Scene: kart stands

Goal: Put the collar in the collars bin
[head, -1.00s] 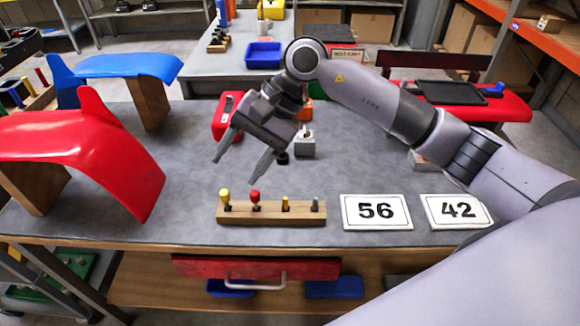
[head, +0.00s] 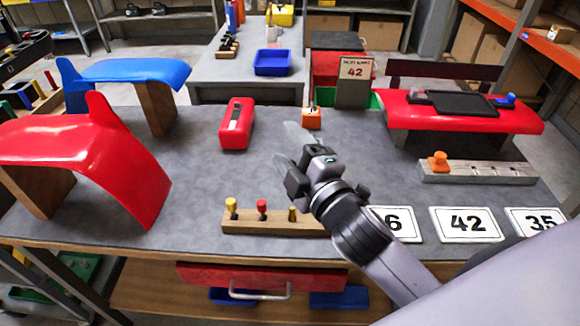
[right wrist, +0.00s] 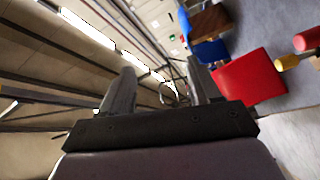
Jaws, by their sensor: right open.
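I cannot pick out the collar for certain in either view. My right gripper (head: 291,146) is over the middle of the grey worktable (head: 190,190) in the head view, partly blurred. In the right wrist view its two fingers (right wrist: 160,90) stand apart with nothing between them. No bin label for collars is readable. My left gripper is not in view.
A red toolbox (head: 236,124) and an orange block (head: 311,119) stand behind the gripper. A wooden rack (head: 270,226) with coloured-handled tools, number cards (head: 467,224) and a grey rail (head: 480,172) lie around my arm. Red (head: 110,150) and blue (head: 130,70) fenders stand left.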

